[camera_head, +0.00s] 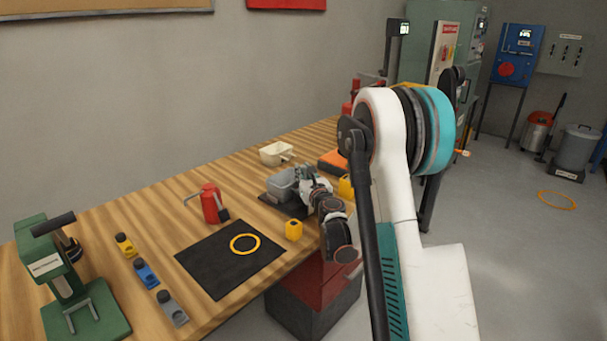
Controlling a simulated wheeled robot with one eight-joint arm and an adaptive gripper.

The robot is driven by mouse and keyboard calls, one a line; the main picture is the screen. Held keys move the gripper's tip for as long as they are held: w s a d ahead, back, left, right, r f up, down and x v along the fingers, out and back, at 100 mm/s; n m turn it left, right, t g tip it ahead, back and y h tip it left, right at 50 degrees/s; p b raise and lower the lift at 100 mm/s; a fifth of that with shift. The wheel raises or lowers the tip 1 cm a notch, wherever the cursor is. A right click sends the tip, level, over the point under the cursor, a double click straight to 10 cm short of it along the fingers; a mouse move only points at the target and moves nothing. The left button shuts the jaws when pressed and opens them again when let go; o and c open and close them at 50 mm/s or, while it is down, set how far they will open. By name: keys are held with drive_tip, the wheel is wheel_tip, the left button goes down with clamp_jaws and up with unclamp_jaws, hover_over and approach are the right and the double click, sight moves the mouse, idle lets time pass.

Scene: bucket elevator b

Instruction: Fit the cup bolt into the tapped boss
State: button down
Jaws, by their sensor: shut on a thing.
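My gripper (309,184) is small and dark in the head view, at the far end of my arm. It is beside the right side of a grey bucket-shaped cup (281,183), which stands on a dark mat (268,199) on the wooden bench. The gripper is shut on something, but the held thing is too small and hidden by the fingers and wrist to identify. I cannot make out the cup bolt or the tapped boss. Whether the gripper touches the cup cannot be told.
A yellow container (293,230) stands near the wrist, and another yellow piece (346,187) lies behind the arm. A cream scoop (275,153) is behind the cup. A red can (212,204), a black mat with a yellow ring (245,244) and a green press (70,282) are left.

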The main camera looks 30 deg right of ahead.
drive_tip(key=shift+f, duration=1.8)
drive_tip(key=c, duration=1.4)
unclamp_jaws()
drive_tip(key=shift+s, duration=0.15)
drive_tip(key=s, duration=0.2)
drive_tip(key=s+a, duration=0.1)
drive_tip(key=s, duration=0.4)
drive_tip(key=shift+a, duration=0.15)
drive_tip(key=shift+r, duration=0.1)
